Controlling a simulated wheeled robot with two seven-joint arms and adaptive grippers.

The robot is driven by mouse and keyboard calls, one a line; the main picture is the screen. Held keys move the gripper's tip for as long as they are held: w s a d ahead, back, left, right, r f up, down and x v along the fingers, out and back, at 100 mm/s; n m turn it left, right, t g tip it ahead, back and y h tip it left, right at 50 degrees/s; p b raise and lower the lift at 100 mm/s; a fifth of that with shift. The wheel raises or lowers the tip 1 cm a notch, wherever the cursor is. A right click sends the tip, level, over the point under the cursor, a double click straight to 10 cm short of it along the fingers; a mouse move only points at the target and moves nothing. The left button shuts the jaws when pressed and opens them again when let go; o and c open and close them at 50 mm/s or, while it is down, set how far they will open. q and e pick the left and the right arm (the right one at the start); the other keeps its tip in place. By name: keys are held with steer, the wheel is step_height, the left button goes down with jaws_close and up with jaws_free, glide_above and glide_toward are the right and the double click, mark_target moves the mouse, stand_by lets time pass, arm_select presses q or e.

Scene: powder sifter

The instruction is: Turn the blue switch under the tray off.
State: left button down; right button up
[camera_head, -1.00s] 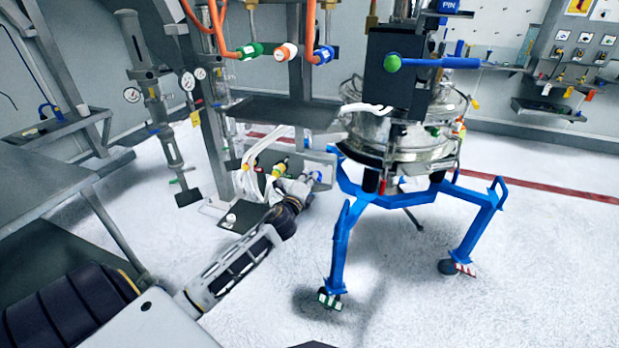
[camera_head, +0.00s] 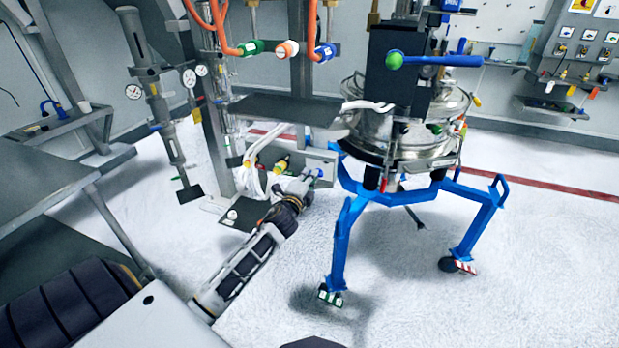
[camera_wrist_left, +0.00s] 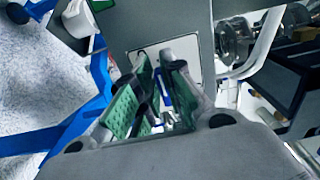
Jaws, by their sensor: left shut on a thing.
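The dark tray (camera_head: 285,109) juts out from the grey frame in the head view. Below it is a grey panel (camera_head: 322,157) with coloured knobs. The blue switch (camera_head: 319,173) is at the panel's right end. My left gripper (camera_head: 309,179) is at the switch and partly covers it. In the left wrist view, the fingers with green pads (camera_wrist_left: 155,92) are close together at a light plate, with a bit of the blue switch (camera_wrist_left: 163,99) between them. The fingers are shut on it; its exact angle is hard to see. My right gripper is not in view.
The sifter's blue legs (camera_head: 344,240) stand close on the right. Open white floor (camera_head: 400,300) lies in front.

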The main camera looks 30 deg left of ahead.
arm_select(q)
steer(key=c, duration=1.5)
jaws_free()
steer(key=shift+s, duration=0.2)
steer(key=shift+v, duration=5.75)
steer(key=shift+d, duration=0.1)
steer(key=shift+s+f, duration=0.1)
